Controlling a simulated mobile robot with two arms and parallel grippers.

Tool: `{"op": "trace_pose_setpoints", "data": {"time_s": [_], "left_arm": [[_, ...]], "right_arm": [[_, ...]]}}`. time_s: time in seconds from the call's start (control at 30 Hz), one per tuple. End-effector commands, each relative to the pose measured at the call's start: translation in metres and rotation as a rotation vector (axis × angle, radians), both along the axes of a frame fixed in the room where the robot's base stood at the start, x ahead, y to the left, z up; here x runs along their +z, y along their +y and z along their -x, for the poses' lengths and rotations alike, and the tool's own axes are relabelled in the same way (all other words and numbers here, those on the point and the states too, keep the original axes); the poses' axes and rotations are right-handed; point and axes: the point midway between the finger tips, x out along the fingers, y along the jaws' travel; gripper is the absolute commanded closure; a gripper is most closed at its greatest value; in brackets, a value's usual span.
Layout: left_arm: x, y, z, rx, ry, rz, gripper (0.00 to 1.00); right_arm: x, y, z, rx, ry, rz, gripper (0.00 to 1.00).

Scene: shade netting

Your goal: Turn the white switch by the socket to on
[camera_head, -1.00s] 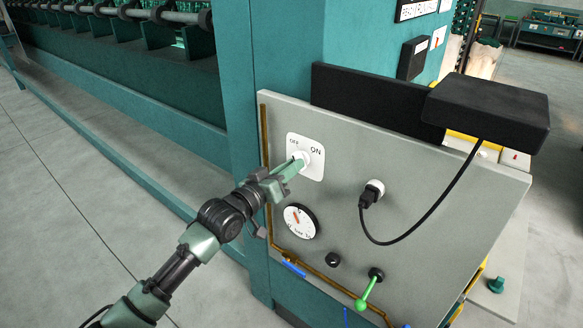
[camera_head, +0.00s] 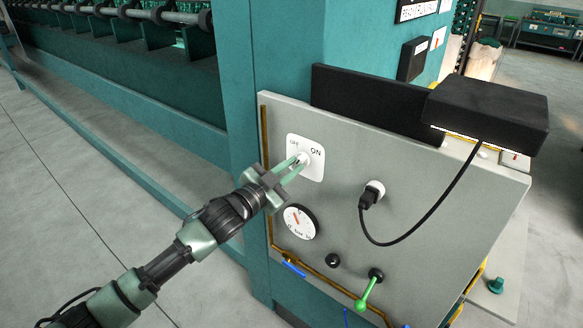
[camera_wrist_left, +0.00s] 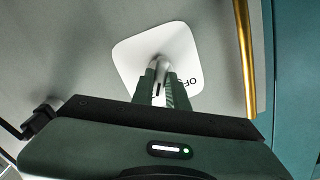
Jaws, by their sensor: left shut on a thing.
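The white switch (camera_head: 304,158) is a small knob on a white plate (camera_head: 317,172) marked OFF on the left and ON on the right. The plate is on the upper left of the grey panel. My left gripper (camera_head: 299,163) is shut on the switch, its wrist rolled and fingers either side of the knob. In the left wrist view, the knob (camera_wrist_left: 159,63) shows between the fingertips, which hide part of it. The socket (camera_head: 376,186), with a black plug in it, sits to the right. My right gripper is not in view.
A black cable runs from the plug to a black box-shaped lamp (camera_head: 490,115), with a lit strip along its lower edge. Floor at left is clear.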

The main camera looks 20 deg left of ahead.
Motion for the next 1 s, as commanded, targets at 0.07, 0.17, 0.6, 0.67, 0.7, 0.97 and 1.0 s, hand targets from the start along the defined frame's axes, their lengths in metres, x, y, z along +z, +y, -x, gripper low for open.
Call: {"op": "trace_pose_setpoints", "data": {"time_s": [0.07, 0.17, 0.6, 0.67, 0.7, 0.97, 1.0], "left_arm": [[-0.0004, 0.0003, -0.0001, 0.001, -0.019, -0.056, 1.0], [-0.0008, 0.0002, 0.0, 0.0, -0.041, -0.118, 1.0], [-0.0012, 0.0003, 0.0, 0.001, -0.091, -0.259, 1.0], [-0.0012, 0.0003, 0.0, 0.0, -0.094, -0.264, 1.0], [-0.0013, 0.0002, 0.0, 0.001, -0.093, -0.266, 1.0], [-0.0013, 0.0002, 0.0001, 0.001, -0.095, -0.27, 1.0], [-0.0013, 0.0002, 0.0001, 0.001, -0.095, -0.27, 1.0]], "right_arm": [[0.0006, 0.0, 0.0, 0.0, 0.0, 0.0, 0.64], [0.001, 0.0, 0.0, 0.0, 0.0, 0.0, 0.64], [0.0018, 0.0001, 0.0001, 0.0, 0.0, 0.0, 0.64], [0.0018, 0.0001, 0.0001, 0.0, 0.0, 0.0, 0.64], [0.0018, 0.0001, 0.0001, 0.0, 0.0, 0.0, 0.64], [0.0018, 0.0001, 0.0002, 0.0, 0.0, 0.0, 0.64], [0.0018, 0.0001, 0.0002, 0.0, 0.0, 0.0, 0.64]]}}
